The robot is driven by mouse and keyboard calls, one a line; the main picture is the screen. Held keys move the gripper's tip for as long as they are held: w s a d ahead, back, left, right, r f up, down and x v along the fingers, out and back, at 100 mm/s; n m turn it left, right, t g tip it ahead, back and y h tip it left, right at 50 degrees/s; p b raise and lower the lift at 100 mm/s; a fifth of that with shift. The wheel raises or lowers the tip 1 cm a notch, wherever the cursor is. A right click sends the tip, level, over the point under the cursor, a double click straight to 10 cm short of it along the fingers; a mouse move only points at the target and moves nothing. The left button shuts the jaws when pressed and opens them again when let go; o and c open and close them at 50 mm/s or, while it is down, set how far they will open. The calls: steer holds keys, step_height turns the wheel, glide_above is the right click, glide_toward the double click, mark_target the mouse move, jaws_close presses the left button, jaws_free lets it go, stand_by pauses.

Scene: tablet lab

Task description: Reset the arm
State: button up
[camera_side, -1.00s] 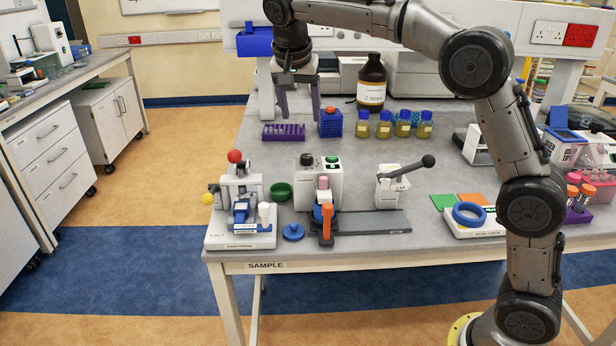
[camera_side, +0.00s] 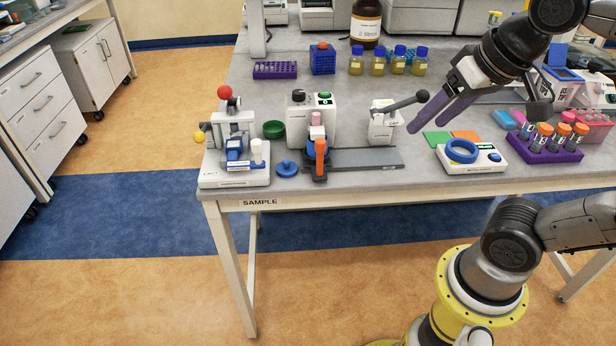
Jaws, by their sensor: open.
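My gripper (camera_side: 427,128) hangs in the air at the right, above the table near the lever device and the green square. Its two purple fingers point down and to the left. They are apart, with nothing between them. My arm folds in from the right edge.
The lever device (camera_side: 384,124) stands just left of my fingers. A balance with a blue ring (camera_side: 462,151) and a purple rack of orange-capped tubes (camera_side: 545,146) are at the right. A red-knobbed press (camera_side: 234,145) is at the left. Capped bottles (camera_side: 377,62) and a brown bottle (camera_side: 366,22) stand behind.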

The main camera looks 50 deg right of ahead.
step_height(320, 180, down, 6)
steer(key=s+a+n, duration=0.1)
steer(key=n, duration=0.3)
steer(key=shift+s+a+y, duration=0.2)
steer(key=shift+s+y, duration=0.2)
steer(key=shift+r, duration=0.15)
stand_by(0.9)
